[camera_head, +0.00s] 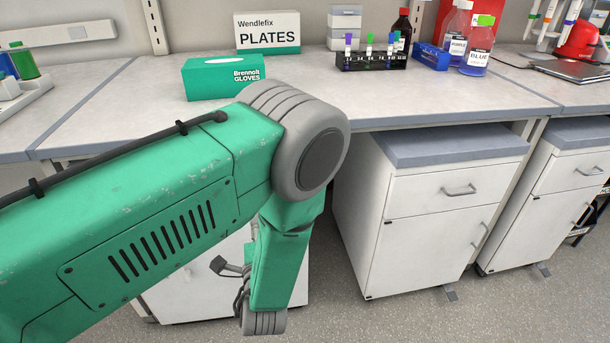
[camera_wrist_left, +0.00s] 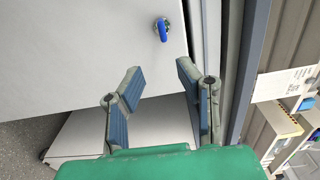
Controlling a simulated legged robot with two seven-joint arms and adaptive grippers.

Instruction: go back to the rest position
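My green left arm (camera_head: 150,215) comes in from the left, and its lower part (camera_head: 277,265) hangs down in front of the bench. In the left wrist view, the two fingers of my left gripper (camera_wrist_left: 155,78) stand apart with nothing between them. In the head view the gripper is mostly hidden or too small to read clearly, low by the arm's end. My right gripper is in neither view.
The bench (camera_head: 440,104) carries a green glove box (camera_head: 207,82), a plates box (camera_head: 267,36), a black tube rack (camera_head: 370,63) and reagent bottles (camera_head: 477,58). A white cabinet (camera_head: 430,215) stands below. A small blue item (camera_wrist_left: 162,31) lies beyond the left fingers.

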